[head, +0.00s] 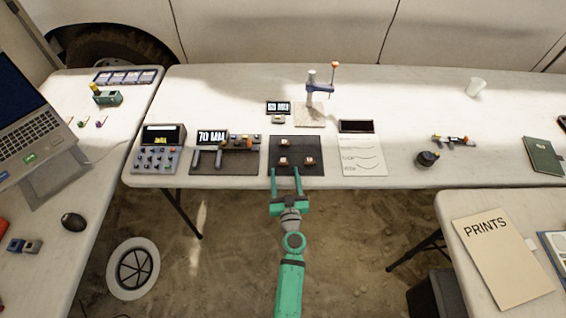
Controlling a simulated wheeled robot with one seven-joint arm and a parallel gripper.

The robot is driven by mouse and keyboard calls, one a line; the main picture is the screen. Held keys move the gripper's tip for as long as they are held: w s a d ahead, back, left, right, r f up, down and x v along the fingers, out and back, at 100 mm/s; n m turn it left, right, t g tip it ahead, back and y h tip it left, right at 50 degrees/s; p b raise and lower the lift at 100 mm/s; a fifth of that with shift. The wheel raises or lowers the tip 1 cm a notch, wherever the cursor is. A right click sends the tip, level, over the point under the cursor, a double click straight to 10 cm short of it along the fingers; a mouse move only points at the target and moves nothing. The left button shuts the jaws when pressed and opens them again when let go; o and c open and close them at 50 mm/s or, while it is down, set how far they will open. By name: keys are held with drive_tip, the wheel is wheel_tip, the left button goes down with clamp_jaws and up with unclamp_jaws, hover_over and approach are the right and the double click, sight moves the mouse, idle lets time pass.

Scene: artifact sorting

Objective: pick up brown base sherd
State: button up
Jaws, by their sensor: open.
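A dark mat (297,171) lies near the front edge of the middle table. It holds three small pale pieces with reddish-brown parts: one at the back (283,142), one at the front left (283,161) and one at the front right (309,162). They are too small to tell which is the brown base sherd. My green gripper (285,174) is open and empty, pointing away from me at the mat's front edge. Its fingertips are just short of the front-left piece, in the picture.
Left of the mat are a tray with a display (212,137) and a keypad device (160,138). A stand with a blue arm (318,88) rises behind it. A written sheet (362,160) lies at right, then a dark round object (427,159).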

sight(283, 165)
drive_tip(key=shift+w+a+f, duration=0.1)
drive_tip(key=shift+w+a, duration=0.05)
drive_tip(key=shift+w, duration=0.65)
drive_tip(key=shift+w+a, duration=0.1)
drive_tip(key=shift+w, duration=0.7)
drive_tip(key=c, duration=1.1)
drive_tip(key=shift+r, duration=0.2)
drive_tip(key=shift+r, duration=1.35)
drive_tip(key=s+r, duration=0.3)
drive_tip(key=s, duration=0.1)
drive_tip(key=s+a+r, duration=0.1)
drive_tip(key=s+r, duration=0.2)
drive_tip(key=s, duration=0.2)
drive_tip(key=s+r, duration=0.3)
drive_tip(key=s, duration=0.2)
drive_tip(key=shift+a+r, duration=0.35)
drive_tip(key=shift+r, duration=0.05)
